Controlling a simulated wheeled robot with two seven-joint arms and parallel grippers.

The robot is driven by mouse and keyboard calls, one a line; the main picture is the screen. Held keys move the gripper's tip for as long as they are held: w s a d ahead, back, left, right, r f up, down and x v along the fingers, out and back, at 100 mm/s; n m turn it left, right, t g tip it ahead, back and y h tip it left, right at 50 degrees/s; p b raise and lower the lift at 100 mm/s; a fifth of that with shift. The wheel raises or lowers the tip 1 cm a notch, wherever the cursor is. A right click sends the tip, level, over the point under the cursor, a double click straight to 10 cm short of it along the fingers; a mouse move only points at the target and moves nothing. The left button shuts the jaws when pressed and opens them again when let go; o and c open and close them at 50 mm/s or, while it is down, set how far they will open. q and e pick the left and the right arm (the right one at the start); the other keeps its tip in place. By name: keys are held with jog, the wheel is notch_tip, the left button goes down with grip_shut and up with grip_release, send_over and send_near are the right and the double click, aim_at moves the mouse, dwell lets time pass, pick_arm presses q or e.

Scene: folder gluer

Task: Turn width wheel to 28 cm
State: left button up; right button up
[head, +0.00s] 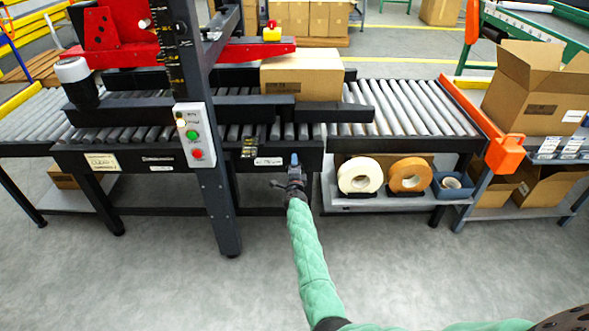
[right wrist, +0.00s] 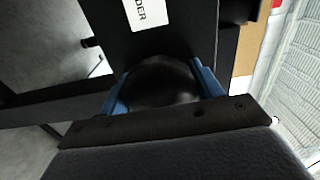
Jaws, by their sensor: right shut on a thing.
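The width wheel (right wrist: 165,88) shows in the right wrist view as a dark, rounded knob on the front of the black conveyor frame. My right gripper (head: 294,160) reaches the frame's front below the rollers in the head view. In the right wrist view its two blue fingers (right wrist: 162,78) press on opposite sides of the wheel, so it is shut on it. In the head view the gripper hides the wheel. A small dark label with yellow marks (head: 249,148) sits left of the gripper; its reading is too small to tell. My left gripper is not in view.
A closed carton (head: 302,75) lies on the rollers. A dark column with a button box (head: 194,136) stands left of my right arm. Tape rolls (head: 359,175) rest on a lower shelf. An orange guard (head: 505,153) and an open carton (head: 540,90) are right. The front floor is clear.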

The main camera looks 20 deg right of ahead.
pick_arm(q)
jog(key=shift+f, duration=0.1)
pick_arm(e)
jog(key=shift+f, duration=0.1)
dwell(0.3)
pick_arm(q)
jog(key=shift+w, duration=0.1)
pick_arm(e)
jog(key=o, duration=1)
jog(key=shift+s, duration=0.1)
